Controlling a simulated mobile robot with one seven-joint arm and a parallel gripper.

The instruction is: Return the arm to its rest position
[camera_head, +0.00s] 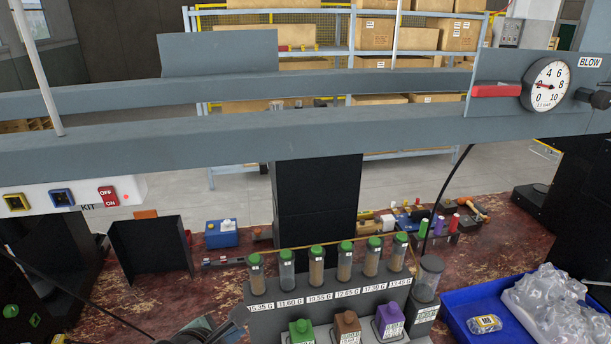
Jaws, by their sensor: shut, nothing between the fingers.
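A dark, rounded piece shows at the bottom edge, left of the vial rack, and is cut off by the frame. It may be part of my arm, but I cannot tell. No gripper fingers can be made out in the head view. The task names no other object.
A grey rack (337,296) of green-capped vials stands at the front centre, with coloured containers before it. A blue tray (461,325) with clear plastic is at right. A grey beam (300,134) with a gauge (546,85) crosses above the worn red bench (240,282). Bare bench shows left of the rack.

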